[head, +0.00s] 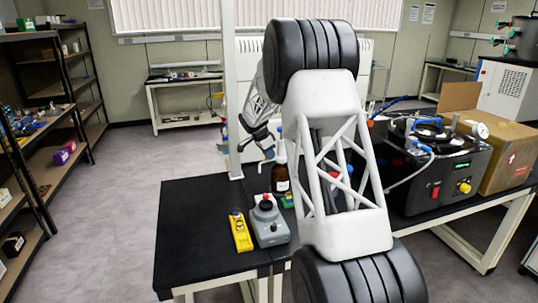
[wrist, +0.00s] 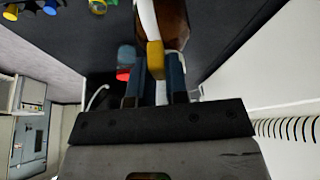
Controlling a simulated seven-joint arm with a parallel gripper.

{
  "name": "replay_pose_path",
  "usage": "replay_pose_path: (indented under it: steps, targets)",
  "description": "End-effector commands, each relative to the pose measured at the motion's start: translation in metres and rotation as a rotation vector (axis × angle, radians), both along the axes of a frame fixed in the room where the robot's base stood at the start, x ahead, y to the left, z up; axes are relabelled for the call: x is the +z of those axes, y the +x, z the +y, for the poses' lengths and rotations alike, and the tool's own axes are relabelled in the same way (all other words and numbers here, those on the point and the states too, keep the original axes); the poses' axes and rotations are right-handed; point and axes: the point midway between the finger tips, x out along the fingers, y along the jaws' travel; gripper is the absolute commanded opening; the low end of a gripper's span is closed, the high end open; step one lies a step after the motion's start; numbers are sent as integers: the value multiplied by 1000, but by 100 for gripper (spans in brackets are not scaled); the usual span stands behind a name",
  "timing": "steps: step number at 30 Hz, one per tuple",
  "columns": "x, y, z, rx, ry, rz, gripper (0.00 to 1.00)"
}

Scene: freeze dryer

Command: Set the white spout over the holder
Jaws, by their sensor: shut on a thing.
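The white spout (head: 265,161) is a thin curved tube beside the amber bottle (head: 282,178); in the wrist view a curved white tube, likely the spout (wrist: 96,98), reaches left from behind my fingers. My gripper (head: 272,132) is at the top of the bottle. In the wrist view my gripper (wrist: 154,82) has its blue fingers shut around a yellow piece (wrist: 155,60), apparently part of the bottle's dispenser top. A blue and red part (wrist: 124,75) shows beside the left finger. A yellow holder (head: 240,233) sits at the table's front left, apart from the spout.
A grey device with a red top (head: 269,226) stands just right of the yellow holder. A black-topped table (head: 185,215) has bare room to their left. A dark machine with a gauge (head: 435,165) and a cardboard box (head: 508,150) are at right. My arm hides the table's middle.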

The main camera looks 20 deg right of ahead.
Motion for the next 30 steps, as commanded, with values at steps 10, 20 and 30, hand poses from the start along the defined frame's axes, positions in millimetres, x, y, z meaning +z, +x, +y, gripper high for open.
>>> replay_pose_path:
  steps: [10, 20, 30]
  targets:
    - [0, -1, 0, 9, 0, 0, 0]
    - [0, -7, -2, 101, 0, 1, 0]
    - [0, -20, -8, 329, 1, -1, 0]
